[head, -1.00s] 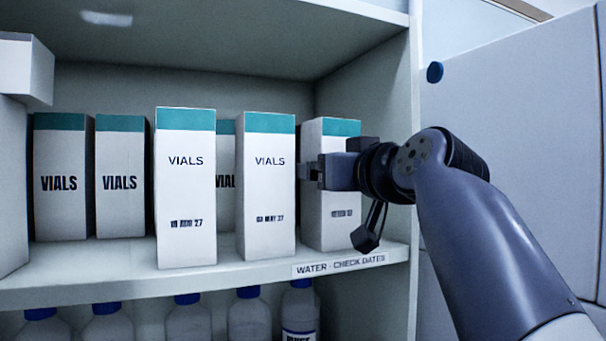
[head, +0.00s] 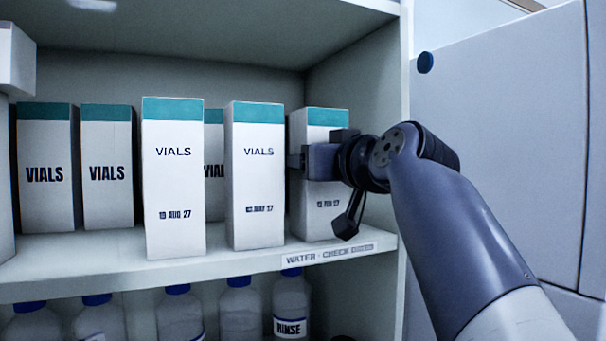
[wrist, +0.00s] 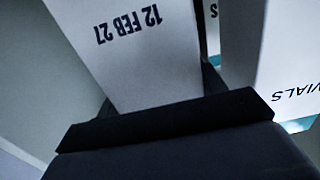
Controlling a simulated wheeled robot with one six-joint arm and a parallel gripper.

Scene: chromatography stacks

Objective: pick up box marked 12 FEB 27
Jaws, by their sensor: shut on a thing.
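The box marked 12 FEB 27 (head: 320,220) is white with a teal top band and stands upright at the right end of the shelf. Its date reads clearly, upside down, in the wrist view (wrist: 140,60); in the head view it is small and blurred. My gripper (head: 306,160) is shut on this box at its upper part, coming from the right and front. It covers the place where the other boxes show VIALS. In the wrist view the dark gripper (wrist: 165,122) lies across the box. The box's base appears to be on the shelf.
A VIALS box (head: 256,185) stands close on the left, with another (head: 173,190) beyond it. Several more VIALS boxes (head: 108,185) stand behind and left. The shelf edge (head: 150,278) is in front, the cabinet side wall (head: 385,110) right. Bottles (head: 290,300) stand below.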

